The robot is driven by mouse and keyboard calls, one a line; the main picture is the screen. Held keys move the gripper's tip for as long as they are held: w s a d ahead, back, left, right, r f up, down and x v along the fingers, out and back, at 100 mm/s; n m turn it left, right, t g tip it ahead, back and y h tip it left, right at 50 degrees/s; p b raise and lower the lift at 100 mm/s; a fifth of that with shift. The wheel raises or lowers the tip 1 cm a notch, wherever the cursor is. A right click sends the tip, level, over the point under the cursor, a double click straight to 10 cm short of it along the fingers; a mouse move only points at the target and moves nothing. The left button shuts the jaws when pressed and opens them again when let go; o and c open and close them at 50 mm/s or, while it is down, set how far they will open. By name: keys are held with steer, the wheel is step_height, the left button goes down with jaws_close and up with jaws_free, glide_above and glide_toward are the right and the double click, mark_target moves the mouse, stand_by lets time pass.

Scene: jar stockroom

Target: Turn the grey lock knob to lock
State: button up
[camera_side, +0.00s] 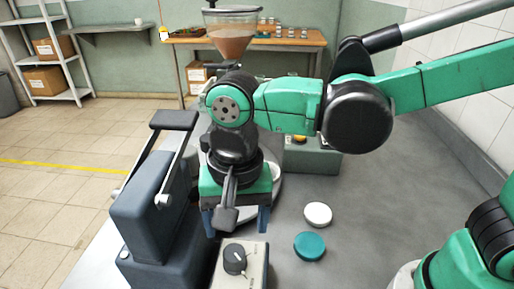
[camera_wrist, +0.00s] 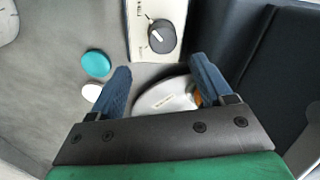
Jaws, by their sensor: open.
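The lock knob (camera_side: 234,259) is dark grey with a white pointer line and sits on top of a cream control box (camera_side: 258,272) at the bottom of the side view. In the wrist view the knob (camera_wrist: 161,37) is at the top centre, and small marks on the box face beside it are too small to read. My gripper (camera_side: 236,222) has its blue fingers spread and empty, above and behind the box in the side view. In the wrist view my gripper (camera_wrist: 160,68) is apart from the knob, which shows beyond the fingertips. Nothing is held.
A dark blue-grey machine with a lever (camera_side: 150,215) stands close left of the box. A teal lid (camera_side: 309,246) and a white lid (camera_side: 318,213) lie to the right. A pale labelled round object (camera_wrist: 165,97) shows between my fingers. The grey bench (camera_side: 365,220) is clear farther right.

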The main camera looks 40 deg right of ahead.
mark_target(234, 254)
steer(key=shift+s+a+f+m, duration=0.3)
steer(key=shift+a, duration=0.35)
steer(key=shift+f, duration=2.65)
jaws_close()
